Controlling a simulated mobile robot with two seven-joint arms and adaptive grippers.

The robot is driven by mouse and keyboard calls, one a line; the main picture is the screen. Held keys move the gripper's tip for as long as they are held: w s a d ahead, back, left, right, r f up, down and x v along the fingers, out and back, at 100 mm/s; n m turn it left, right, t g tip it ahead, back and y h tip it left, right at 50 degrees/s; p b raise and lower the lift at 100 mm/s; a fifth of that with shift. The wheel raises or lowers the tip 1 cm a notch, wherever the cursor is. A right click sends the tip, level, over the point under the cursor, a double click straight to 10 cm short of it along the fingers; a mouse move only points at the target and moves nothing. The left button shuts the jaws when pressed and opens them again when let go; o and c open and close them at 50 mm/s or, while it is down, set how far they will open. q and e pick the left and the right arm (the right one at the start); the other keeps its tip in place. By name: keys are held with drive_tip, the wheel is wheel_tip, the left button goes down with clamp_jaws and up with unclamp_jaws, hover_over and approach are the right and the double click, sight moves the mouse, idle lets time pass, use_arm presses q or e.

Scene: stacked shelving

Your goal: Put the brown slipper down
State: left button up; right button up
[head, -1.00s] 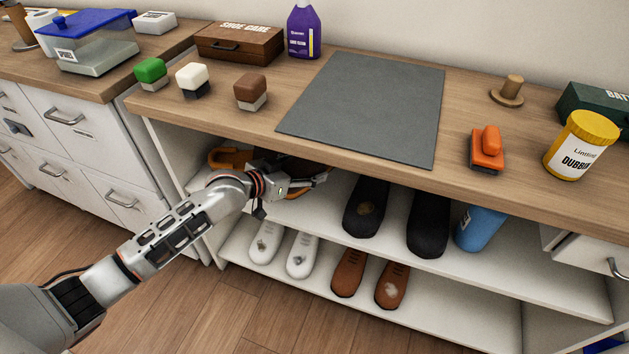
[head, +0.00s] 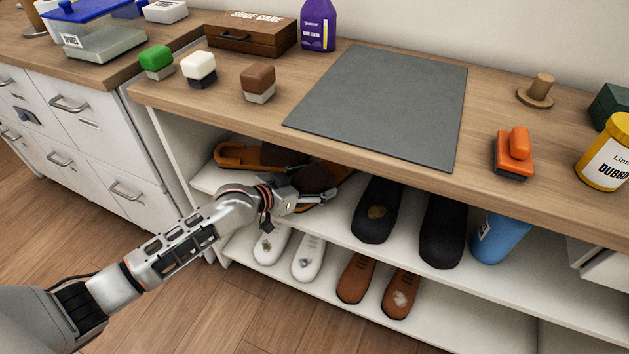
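A brown slipper (head: 322,177) with a dark brown upper and a tan sole edge is at the upper shelf, under the front edge of the counter. My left gripper (head: 318,199) is at its near side and appears shut on its edge; the fingertips are partly lost against it. Whether its sole touches the shelf I cannot tell. A second slipper (head: 238,156), orange-brown, lies to its left on the same shelf. My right gripper is not in view.
Black shoes (head: 440,235) and a blue bottle (head: 500,240) stand right of the gripper on the upper shelf (head: 335,226). White shoes (head: 308,257) and brown shoes (head: 357,277) stand on the lower shelf. The counter edge overhangs closely above. A grey mat (head: 385,105) lies clear on top.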

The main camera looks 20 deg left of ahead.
sight(303, 182)
use_arm(q)
drive_tip(key=shift+r, duration=0.25)
drive_tip(key=shift+s+a+r, duration=0.15)
drive_tip(key=shift+s, duration=0.1)
drive_tip(key=v, duration=0.1)
drive_tip(key=p+v, duration=0.1)
drive_tip(key=v, duration=0.1)
drive_tip(key=shift+w+r+p, duration=0.15)
drive_tip(key=shift+r+p, duration=0.05)
drive_tip(key=shift+p, duration=0.1)
drive_tip(key=p+v, duration=0.2)
drive_tip(key=v, duration=0.5)
drive_tip(key=shift+f, duration=0.15)
drive_tip(key=shift+s+a, duration=0.25)
drive_tip(key=shift+s, duration=0.5)
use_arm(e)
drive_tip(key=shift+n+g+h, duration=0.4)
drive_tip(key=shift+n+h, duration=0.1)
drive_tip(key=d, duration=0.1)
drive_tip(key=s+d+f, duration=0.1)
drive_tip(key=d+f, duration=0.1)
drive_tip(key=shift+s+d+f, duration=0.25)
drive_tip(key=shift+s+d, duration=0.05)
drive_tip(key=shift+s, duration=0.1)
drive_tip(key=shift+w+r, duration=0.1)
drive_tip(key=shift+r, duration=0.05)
